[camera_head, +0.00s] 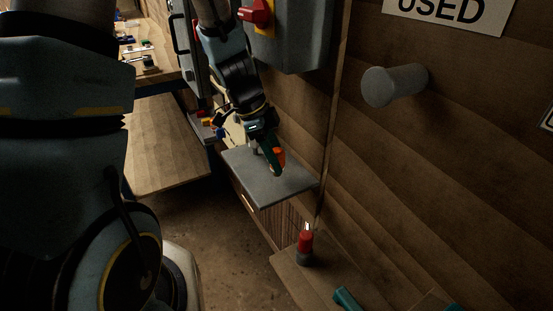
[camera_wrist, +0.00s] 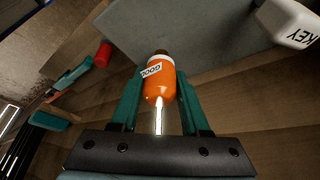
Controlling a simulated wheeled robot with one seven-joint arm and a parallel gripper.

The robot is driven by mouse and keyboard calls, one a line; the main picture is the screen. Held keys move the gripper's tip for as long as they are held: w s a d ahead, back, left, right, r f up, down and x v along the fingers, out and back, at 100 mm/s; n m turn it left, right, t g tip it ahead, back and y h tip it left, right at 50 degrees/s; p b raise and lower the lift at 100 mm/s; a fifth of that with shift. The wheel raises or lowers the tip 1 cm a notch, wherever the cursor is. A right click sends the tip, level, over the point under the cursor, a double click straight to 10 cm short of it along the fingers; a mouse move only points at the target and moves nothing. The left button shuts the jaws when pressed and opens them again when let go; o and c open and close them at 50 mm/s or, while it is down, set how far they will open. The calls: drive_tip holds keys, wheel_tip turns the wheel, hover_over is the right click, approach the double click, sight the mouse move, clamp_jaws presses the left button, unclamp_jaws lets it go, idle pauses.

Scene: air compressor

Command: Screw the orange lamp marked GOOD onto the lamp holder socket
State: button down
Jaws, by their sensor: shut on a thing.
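My gripper (camera_wrist: 160,88) is shut on the orange lamp (camera_wrist: 155,82), holding it between two green fingers. A white label reading GOOD is on the lamp's side, and its dark narrow end points away from my palm. In the head view my gripper (camera_head: 272,158) is over the grey slab (camera_head: 265,192), with the orange lamp (camera_head: 280,156) partly covered by a finger. I cannot tell whether the lamp touches the slab. I cannot clearly make out the lamp holder socket in either view.
A red cylinder with a grey base (camera_head: 305,246) stands on a lower wooden surface. Green pieces (camera_head: 345,299) lie nearby. A grey round peg (camera_head: 395,86) sticks out of the wall below the USED sign (camera_head: 450,10). A white piece marked KEY (camera_wrist: 289,22) is by the slab.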

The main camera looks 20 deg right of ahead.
sight(280, 150)
drive_tip(key=shift+r+p, duration=1)
drive_tip(key=shift+r, duration=1)
